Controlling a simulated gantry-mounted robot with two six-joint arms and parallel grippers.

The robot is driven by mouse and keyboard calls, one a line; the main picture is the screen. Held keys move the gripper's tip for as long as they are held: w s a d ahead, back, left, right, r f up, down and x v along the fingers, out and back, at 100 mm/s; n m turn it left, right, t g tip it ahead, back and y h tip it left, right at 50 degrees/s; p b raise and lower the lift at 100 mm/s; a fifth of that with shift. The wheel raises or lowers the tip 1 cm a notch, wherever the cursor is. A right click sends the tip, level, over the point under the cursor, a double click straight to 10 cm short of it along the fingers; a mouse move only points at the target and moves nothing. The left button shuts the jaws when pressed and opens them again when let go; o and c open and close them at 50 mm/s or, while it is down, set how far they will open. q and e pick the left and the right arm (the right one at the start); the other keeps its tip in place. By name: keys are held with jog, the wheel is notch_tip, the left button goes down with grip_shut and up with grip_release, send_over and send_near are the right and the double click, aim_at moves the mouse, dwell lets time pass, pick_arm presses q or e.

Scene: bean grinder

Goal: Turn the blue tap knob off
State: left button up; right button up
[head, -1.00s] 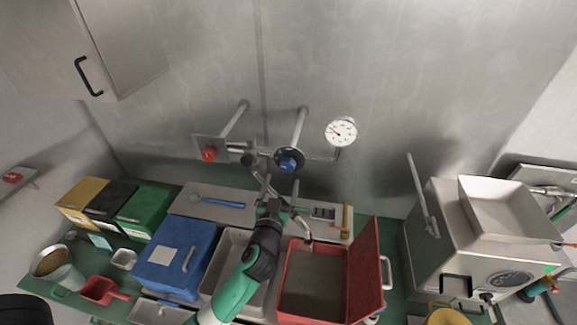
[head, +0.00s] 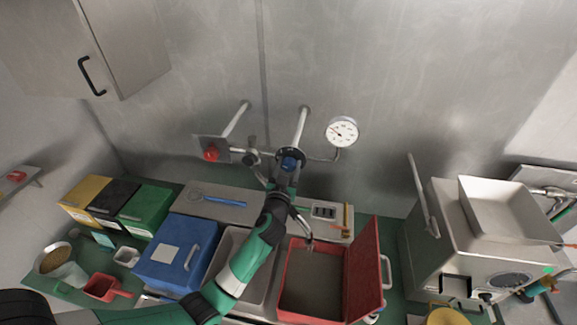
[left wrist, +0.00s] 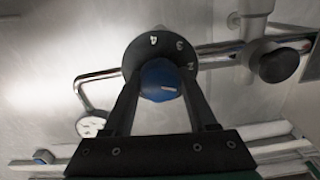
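The blue tap knob (head: 289,162) sits on a dark round dial plate on the wall pipes. In the left wrist view the blue knob (left wrist: 161,80) shows a white pointer mark, and the dial (left wrist: 152,45) carries white numbers. My left gripper (head: 288,168) is up at the knob, coming from below. In the left wrist view its fingers (left wrist: 160,98) stand apart, one on each side of the knob. I cannot tell whether they touch it. My right gripper is not seen.
Below are an open red box (head: 378,262), a blue box (head: 172,255) and a grinder machine (head: 470,250). The wall above the pipes is bare.

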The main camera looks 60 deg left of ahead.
pick_arm(q)
jog(key=c, duration=0.5)
jog(key=shift+c, duration=0.2)
jog(key=shift+m, duration=0.4)
jog(key=m, duration=0.2)
jog(key=shift+m, duration=0.3)
jog(key=m, duration=0.2)
jog(key=shift+m, duration=0.4)
jog(key=m, duration=0.3)
jog(key=shift+m, duration=0.3)
jog(key=shift+m+p, duration=0.5)
jog(key=shift+m, duration=1.6)
